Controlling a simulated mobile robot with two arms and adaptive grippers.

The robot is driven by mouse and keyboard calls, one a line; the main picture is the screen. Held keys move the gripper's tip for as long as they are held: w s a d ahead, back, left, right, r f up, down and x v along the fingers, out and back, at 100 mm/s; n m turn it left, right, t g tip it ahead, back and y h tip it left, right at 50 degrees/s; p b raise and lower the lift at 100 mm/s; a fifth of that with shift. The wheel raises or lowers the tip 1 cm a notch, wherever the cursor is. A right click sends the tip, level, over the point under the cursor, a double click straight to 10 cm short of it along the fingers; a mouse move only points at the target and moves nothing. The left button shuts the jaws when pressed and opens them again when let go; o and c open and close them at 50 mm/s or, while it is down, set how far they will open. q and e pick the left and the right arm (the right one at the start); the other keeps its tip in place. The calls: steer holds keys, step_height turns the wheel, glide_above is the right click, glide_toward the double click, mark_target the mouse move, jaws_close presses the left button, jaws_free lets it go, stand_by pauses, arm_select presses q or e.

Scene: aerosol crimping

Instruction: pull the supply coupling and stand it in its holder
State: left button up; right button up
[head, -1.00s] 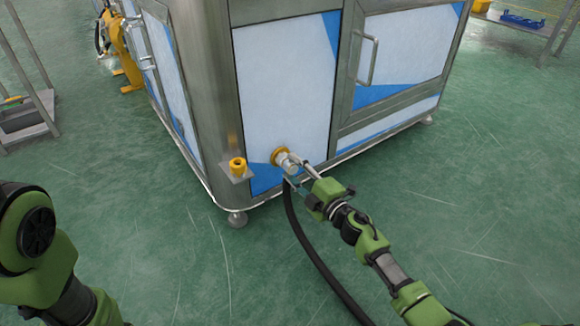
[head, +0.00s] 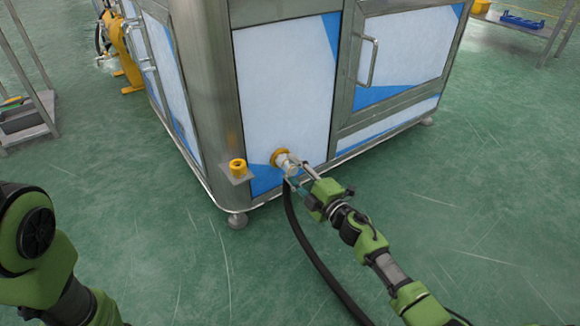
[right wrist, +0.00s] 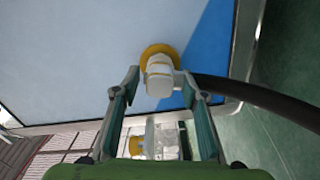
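The supply coupling (head: 288,163) is a pale metal fitting seated at a yellow ring (head: 279,156) low on the cabinet's front panel. A black hose (head: 305,245) runs from it down to the floor. My right gripper (head: 297,173) is at the coupling. The holder (head: 237,167), a yellow cup on a small metal bracket, is left of the coupling. My left gripper is out of view; only my left arm shows.
The steel cabinet (head: 285,90) with white and blue panels fills the middle. A door handle (head: 368,60) sticks out at its upper right. A metal rack (head: 30,110) stands at the left.

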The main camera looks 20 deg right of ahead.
mark_target(294, 171)
stand_by(0.3)
jaws_close()
steer(key=shift+p+v, duration=0.95)
steer(key=shift+v, duration=2)
steer(key=shift+r, duration=0.15)
